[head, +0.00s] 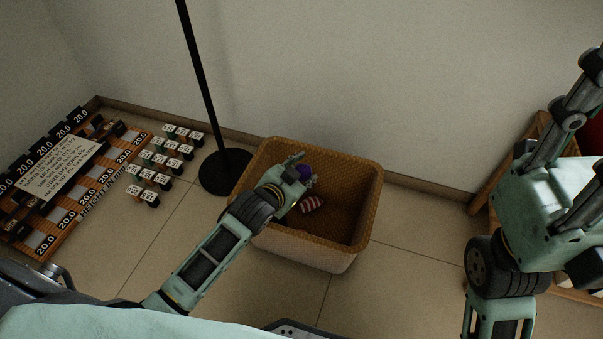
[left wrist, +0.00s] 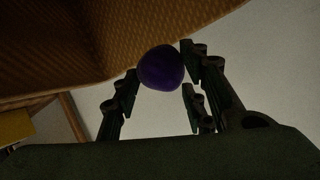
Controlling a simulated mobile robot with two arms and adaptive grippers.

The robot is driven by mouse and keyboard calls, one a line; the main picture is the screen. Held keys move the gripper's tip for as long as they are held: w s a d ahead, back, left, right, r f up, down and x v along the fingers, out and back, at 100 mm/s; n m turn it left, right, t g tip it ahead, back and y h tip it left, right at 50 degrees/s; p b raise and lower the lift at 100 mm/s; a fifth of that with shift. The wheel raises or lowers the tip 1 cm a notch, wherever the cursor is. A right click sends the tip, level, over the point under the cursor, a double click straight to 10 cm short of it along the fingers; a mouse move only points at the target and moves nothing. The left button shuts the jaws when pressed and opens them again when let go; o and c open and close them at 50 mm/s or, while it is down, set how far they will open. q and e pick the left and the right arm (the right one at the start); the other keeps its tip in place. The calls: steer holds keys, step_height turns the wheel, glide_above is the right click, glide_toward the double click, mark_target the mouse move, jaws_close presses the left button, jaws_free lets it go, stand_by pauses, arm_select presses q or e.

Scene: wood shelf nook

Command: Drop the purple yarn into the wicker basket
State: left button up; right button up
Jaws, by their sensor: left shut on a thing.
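The purple yarn (head: 304,172) is a small round ball between the fingers of my left gripper (head: 301,172). In the left wrist view the yarn (left wrist: 161,68) sits between the fingertips of the left gripper (left wrist: 163,72), which is shut on it. The wicker basket (head: 350,258) stands on the floor. In the head view the left hand overlaps the basket's left part and opening.
A red-and-white striped thing (head: 311,205) lies inside the basket. A black pole on a round base (head: 222,172) stands just left of the basket. Small labelled items (head: 165,155) and a price-tagged rack (head: 70,195) are at left. A wooden shelf (head: 492,190) is at right.

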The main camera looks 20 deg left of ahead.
arm_select(q)
steer(key=o, duration=1.4)
steer(key=shift+o, duration=0.2)
steer(key=v, duration=1.2)
